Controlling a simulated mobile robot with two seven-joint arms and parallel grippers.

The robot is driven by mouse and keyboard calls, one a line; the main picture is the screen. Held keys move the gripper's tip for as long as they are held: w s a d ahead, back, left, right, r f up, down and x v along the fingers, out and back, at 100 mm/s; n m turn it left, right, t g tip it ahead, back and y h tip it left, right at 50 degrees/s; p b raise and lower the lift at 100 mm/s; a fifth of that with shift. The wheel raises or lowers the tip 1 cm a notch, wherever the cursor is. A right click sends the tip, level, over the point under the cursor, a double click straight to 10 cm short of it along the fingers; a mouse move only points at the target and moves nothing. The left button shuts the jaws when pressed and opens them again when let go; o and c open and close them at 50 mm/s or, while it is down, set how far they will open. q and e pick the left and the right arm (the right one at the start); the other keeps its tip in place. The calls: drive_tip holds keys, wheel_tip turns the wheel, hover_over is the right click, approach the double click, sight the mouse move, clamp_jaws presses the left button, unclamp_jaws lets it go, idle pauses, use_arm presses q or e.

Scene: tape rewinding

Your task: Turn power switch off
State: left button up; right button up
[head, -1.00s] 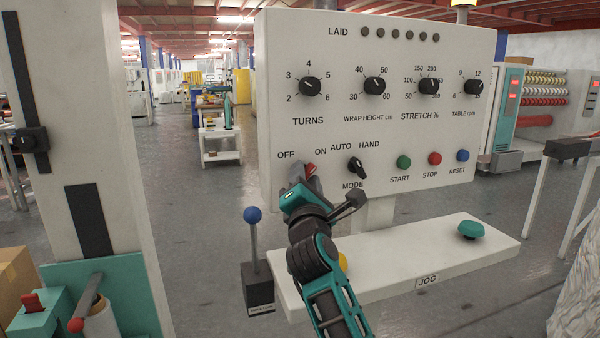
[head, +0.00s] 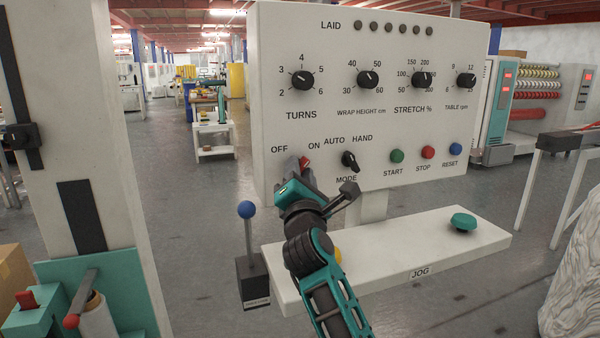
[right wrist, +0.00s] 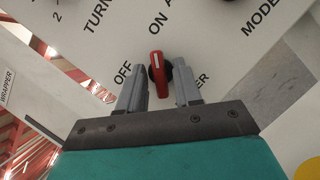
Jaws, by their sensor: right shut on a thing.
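The power switch is a red knob (head: 305,163) between the OFF and ON labels, low on the left of the white control panel (head: 300,118). In the head view its visible red tip leans up and right, toward ON. In the right wrist view the red handle (right wrist: 157,72), with a white line, sits between the two grey fingers. My right gripper (head: 297,169) is shut on this knob, and it also shows in the right wrist view (right wrist: 159,90). The gripper hides most of the switch in the head view. My left gripper is not in view.
A black mode knob (head: 349,161) sits right of the switch, with green, red and blue buttons beyond it. A blue-topped lever (head: 247,210) stands left of the shelf.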

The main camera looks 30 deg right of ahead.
drive_tip(key=n+t+y+p, duration=0.1)
drive_tip(key=n+y+p, duration=0.1)
drive_tip(key=n, duration=0.3)
drive_tip(key=n+t+y+p, duration=0.1)
drive_tip(key=n+y+p, duration=0.1)
drive_tip(key=n, duration=0.2)
drive_tip(key=n+t+y+p, duration=0.1)
drive_tip(key=n+y+p, duration=0.1)
drive_tip(key=n, duration=0.3)
drive_tip(key=shift+d+n+y, duration=0.3)
drive_tip(key=shift+n+y, duration=0.3)
drive_tip(key=shift+n, duration=0.3)
use_arm(q)
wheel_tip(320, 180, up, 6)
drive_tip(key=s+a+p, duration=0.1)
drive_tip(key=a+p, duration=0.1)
drive_tip(key=p, duration=0.1)
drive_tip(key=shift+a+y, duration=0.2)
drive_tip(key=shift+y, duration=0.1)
use_arm(e)
drive_tip(key=n+y, duration=0.2)
drive_tip(key=n, duration=0.2)
drive_tip(key=n+y, duration=0.2)
drive_tip(key=n, duration=0.2)
drive_tip(key=shift+d+n+g, duration=0.15)
drive_tip(key=shift+n+g, duration=0.15)
drive_tip(key=shift+n, duration=0.1)
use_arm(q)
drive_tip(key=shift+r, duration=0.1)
